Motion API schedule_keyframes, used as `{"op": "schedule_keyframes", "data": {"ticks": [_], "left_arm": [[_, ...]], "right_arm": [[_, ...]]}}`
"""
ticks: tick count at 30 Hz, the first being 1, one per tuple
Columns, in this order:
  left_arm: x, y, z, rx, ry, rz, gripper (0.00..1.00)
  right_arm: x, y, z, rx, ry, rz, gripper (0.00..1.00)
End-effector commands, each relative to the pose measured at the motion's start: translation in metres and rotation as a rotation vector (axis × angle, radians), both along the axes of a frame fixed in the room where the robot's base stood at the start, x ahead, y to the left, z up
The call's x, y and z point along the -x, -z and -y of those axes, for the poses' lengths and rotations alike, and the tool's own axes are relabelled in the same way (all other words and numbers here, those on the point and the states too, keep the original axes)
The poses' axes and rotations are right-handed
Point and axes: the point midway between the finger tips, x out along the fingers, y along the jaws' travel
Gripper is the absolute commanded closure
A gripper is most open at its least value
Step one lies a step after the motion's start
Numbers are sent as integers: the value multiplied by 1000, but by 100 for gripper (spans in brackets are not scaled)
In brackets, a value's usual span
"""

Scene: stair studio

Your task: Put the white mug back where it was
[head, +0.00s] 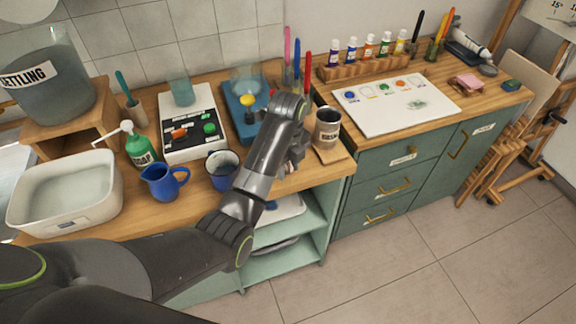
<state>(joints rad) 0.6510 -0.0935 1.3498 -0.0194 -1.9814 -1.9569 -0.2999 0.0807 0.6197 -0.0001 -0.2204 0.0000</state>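No plainly white mug shows. A greyish mug with a dark label (327,128) stands upright on a small wooden board (334,154) at the counter's right front. A blue mug with a pale inside and dark rim (222,180) stands left of my arm. My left gripper (296,154) is just left of the labelled mug, low near the counter top. My own wrist and forearm partly hide its fingers, so I cannot tell whether they are open or touch the mug. My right gripper is out of view.
A blue jug (163,182), green soap bottle (139,150) and white basin (66,197) stand left. A device with coloured buttons (192,128) and a blue scale (240,119) are behind. A paint sheet (396,106) lies right, on the cabinet top. Open shelves are below the counter.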

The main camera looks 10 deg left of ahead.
Motion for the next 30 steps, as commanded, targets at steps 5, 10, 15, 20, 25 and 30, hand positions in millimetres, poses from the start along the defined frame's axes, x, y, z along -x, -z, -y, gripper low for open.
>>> {"op": "schedule_keyframes", "data": {"ticks": [5, 10, 15, 20, 25, 30], "left_arm": [[0, -4, 0, 0, 0, 2, 66], [0, -18, 0, 0, 0, 1, 66], [-1, -41, 0, 0, 0, 1, 66], [-1, -60, -1, 1, 0, 1, 66], [-1, -81, -1, 0, 0, 0, 66], [-1, -101, -1, 0, 0, 0, 66]], "right_arm": [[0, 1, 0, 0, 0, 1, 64], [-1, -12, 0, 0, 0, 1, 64], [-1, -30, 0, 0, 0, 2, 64], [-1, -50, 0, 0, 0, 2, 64], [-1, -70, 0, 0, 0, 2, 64], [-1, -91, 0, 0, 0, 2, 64]]}}
